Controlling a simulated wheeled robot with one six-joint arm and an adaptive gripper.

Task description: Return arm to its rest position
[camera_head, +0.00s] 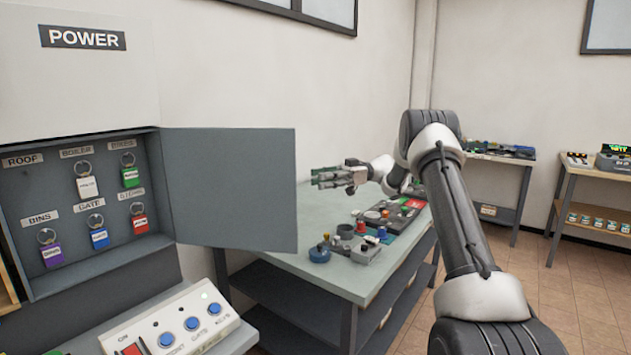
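My arm rises from the lower right and bends at the elbow in the middle of the view. Its far end reaches left over the grey workbench (300,266). My gripper (318,178) points left, above the bench and just right of the open cabinet door (232,188). Its fingers look parted, with nothing visible between them. It appears clear of the door and of the things on the bench.
The key cabinet (88,268) at left stands open, with several tagged keys on hooks. A white button panel (180,325) sits below it. Small parts and a blue round piece (319,254) lie on the bench. Another table (600,168) stands at right; tiled floor (575,290) is clear.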

